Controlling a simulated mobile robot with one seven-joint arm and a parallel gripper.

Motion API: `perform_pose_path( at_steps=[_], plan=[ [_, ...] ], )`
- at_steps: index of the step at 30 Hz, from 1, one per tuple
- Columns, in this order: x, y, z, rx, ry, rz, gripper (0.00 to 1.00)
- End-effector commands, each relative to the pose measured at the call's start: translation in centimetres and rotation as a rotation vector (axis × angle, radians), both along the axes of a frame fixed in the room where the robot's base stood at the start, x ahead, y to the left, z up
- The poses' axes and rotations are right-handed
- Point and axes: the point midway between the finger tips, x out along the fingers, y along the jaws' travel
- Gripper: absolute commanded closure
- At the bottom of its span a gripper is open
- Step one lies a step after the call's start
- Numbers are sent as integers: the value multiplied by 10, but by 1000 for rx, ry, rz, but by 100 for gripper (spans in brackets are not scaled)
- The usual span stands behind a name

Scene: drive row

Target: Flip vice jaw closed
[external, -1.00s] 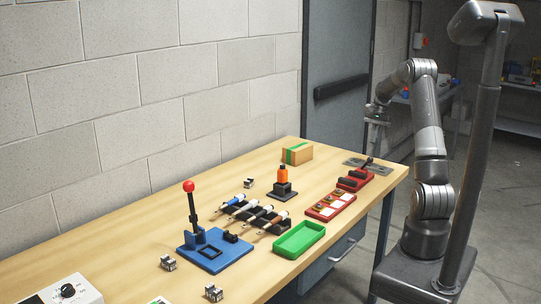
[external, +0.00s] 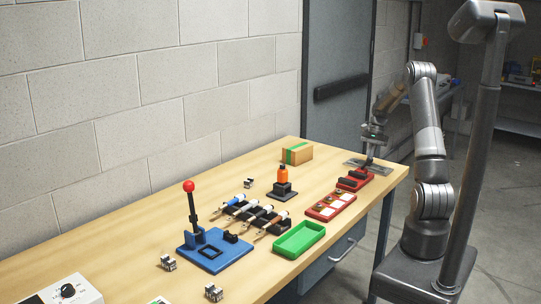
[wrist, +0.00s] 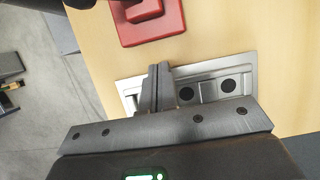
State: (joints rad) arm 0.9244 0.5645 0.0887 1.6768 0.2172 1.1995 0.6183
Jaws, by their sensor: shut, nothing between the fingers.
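The red vice (external: 354,180) with black jaw blocks sits on the bench near its far right corner. A dark lever-like part stands at its far end, partly merged with my gripper in the external view. Part of the red vice (wrist: 150,25) shows at the top of the wrist view.
A grey metal plate with dark round openings (wrist: 228,86) lies on the bench under my gripper.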

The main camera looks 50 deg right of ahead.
Motion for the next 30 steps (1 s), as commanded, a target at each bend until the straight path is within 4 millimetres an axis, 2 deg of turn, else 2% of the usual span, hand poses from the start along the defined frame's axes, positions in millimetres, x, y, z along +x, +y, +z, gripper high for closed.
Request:
perform_pose_path(
  at_steps=[2, 9, 14, 24, 26, 30],
  plan=[
    [-1, 7, -16, 3, 2, 0, 100],
    [0, 39, -15, 0, 0, 0, 100],
    [0, 46, -15, -1, -1, 0, 100],
    [0, 47, -15, -1, 0, 0, 100],
    [0, 52, -15, -1, 0, 1, 100],
    [1, 75, -15, 4, 1, 5, 100]
  ],
)
